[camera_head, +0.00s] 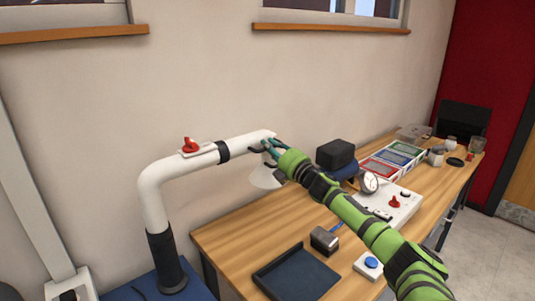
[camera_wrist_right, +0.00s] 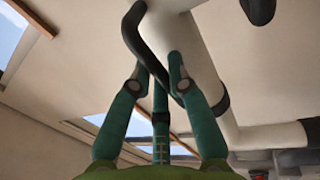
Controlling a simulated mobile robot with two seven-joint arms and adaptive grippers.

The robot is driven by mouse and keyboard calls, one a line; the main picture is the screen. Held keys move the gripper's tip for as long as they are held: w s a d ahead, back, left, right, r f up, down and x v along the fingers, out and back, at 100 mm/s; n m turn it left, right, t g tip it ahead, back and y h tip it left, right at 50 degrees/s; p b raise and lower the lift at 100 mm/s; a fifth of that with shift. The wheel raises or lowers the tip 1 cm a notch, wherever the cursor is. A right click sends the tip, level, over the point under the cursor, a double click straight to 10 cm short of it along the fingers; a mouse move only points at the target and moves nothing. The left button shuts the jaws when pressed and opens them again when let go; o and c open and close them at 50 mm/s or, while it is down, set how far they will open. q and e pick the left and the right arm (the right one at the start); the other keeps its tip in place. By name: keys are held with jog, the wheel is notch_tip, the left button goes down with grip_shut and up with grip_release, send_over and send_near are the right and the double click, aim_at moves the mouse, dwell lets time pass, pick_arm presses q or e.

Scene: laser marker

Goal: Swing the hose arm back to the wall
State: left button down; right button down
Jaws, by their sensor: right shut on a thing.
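The white hose arm (camera_head: 180,168) rises from a black sleeve (camera_head: 165,255) at the left, bends, and reaches right toward its white cone hood (camera_head: 264,180) over the bench's near-left end. My right gripper (camera_head: 270,146) is at the hood end of the hose arm. In the right wrist view, my right gripper (camera_wrist_right: 158,74) is shut on the black handle (camera_wrist_right: 132,38) fixed to the white tube (camera_wrist_right: 185,50). The fingers partly cover the handle. My left gripper is not in view.
The wall (camera_head: 200,80) stands behind the hose arm. The wooden bench (camera_head: 225,235) carries a dark tray (camera_head: 296,275), a metal block (camera_head: 324,240), a blue-button box (camera_head: 369,265), a white device with a gauge (camera_head: 400,208), a black box (camera_head: 335,153) and coloured trays (camera_head: 400,150).

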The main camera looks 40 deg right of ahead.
jog(key=shift+w+r, duration=0.1)
jog(key=c, duration=1.1)
grip_release()
jog(key=shift+c, duration=0.2)
jog(key=v, duration=1.2)
